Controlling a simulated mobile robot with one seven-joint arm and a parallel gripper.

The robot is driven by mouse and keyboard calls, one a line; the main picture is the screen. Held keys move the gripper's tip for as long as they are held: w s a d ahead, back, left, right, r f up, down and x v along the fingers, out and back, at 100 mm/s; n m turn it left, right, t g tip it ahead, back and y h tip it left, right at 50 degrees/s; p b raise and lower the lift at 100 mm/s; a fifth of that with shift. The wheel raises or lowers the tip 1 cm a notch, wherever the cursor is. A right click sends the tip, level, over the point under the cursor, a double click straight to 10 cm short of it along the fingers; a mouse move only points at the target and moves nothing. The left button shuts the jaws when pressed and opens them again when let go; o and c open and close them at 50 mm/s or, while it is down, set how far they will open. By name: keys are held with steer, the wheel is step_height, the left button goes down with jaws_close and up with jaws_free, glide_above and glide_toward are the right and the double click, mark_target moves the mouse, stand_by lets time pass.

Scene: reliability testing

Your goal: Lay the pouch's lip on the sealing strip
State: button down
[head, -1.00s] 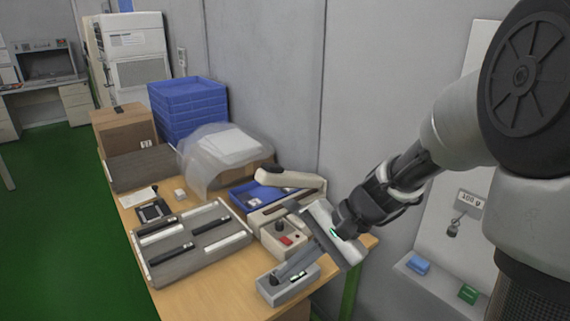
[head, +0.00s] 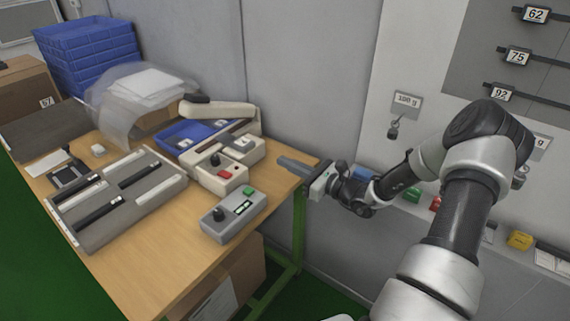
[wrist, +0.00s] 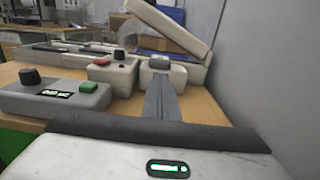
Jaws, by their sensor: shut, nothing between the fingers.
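The beige sealer (head: 217,181) stands on the table with its long arm (head: 214,108) raised; the raised arm also shows in the wrist view (wrist: 172,27). A small whitish piece with a dark patch (head: 240,143) lies on the sealer's right part; it may be the pouch, but I cannot tell. It also shows in the wrist view (wrist: 161,64), just beyond my fingers. I cannot make out the pouch's lip or the sealing strip. My gripper (head: 281,161) is shut and empty at the table's right edge, apart from the sealer, its fingers pointing left towards it.
A slotted grey tray (head: 115,200) lies to the left. A blue bin (head: 182,140), a box under clear film (head: 145,95) and stacked blue crates (head: 92,55) stand behind.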

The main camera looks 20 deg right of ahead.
mark_target(251, 146)
steer(key=b+x, duration=0.1)
steer(key=x, duration=1)
steer(key=shift+b, duration=0.3)
steer(key=shift+x, duration=0.95)
steer(key=shift+s, duration=0.1)
